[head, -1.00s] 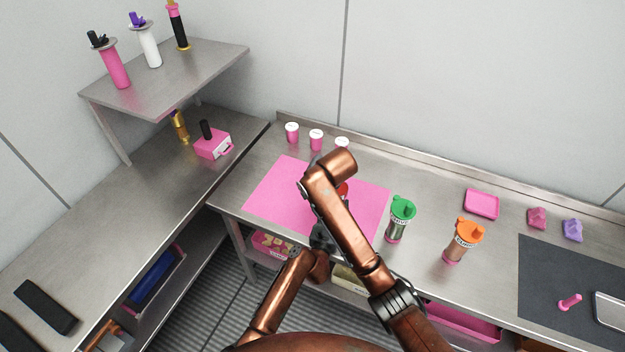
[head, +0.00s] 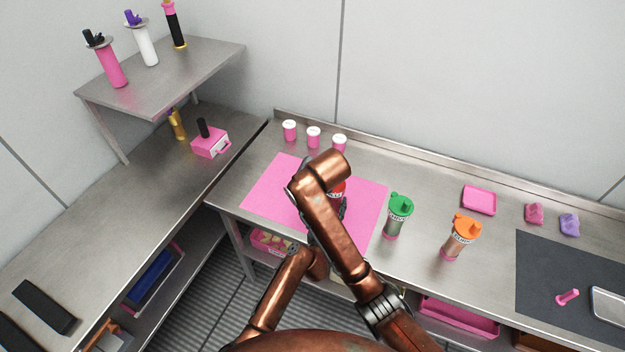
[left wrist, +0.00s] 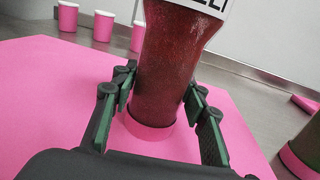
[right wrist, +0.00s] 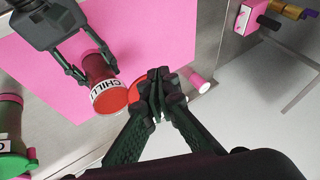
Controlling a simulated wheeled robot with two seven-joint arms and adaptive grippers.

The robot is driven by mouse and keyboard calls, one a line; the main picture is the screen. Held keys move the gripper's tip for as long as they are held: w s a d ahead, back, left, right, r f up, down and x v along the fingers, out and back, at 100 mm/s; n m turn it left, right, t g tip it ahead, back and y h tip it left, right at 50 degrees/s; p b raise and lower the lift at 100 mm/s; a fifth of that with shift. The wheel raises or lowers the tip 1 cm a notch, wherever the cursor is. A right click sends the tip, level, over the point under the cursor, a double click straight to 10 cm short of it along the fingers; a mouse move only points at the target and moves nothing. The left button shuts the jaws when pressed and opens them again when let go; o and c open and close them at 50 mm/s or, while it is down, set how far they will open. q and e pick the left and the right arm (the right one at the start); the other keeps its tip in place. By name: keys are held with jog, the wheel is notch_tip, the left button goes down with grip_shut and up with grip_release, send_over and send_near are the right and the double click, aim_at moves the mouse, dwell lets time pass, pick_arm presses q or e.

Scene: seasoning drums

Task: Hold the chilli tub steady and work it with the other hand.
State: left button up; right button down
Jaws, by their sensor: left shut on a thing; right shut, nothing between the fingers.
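The chilli tub (left wrist: 168,70) has a clear body with dark red contents, a pink base and a white label. It stands upright on the pink mat (left wrist: 50,75). My left gripper (left wrist: 160,88) is shut around its lower body. In the right wrist view the tub's red lid (right wrist: 110,100) shows beside my right gripper (right wrist: 158,82), which is shut and empty. A second red piece (right wrist: 172,84) shows behind those fingers; I cannot tell whether they touch it. In the head view my right arm hides most of the tub, leaving some red lid (head: 338,187) visible.
A green-lidded tub (head: 398,210) and an orange-lidded tub (head: 461,236) stand right of the mat. Several pink cups (head: 313,138) with white lids stand along the back. A pink tray (head: 479,200) and dark mat (head: 555,265) lie further right.

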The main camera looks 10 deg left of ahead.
jog(key=r, duration=0.1)
jog(key=s+a+r, duration=0.1)
jog(key=r, duration=0.1)
jog(key=s+a+r, duration=0.1)
jog(key=shift+s+a+r, duration=0.15)
jog(key=shift+s+r, duration=0.1)
pick_arm(q)
jog(key=o, duration=1.5)
jog(key=shift+c, duration=0.2)
